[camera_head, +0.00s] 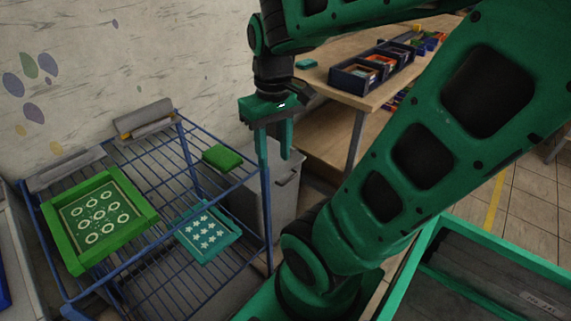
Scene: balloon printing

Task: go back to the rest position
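My gripper (275,150) hangs from my green arm, pointing down, in the upper middle of the head view. Its two fingers are apart with nothing seen between them, so it looks open and empty. It appears in front of the right end of the blue wire rack (160,180), near the grey bin behind; its exact distance from them is hard to judge. My arm's large green links cover much of the right half of the view.
On the rack are a green framed screen with rings (75,253), a teal star-patterned screen (194,249) and a green block (222,158). A grey bin (285,190) stands beside the rack. A wooden table (385,92) holds a dark divided tray (347,82). A green-edged container (410,265) is at lower right.

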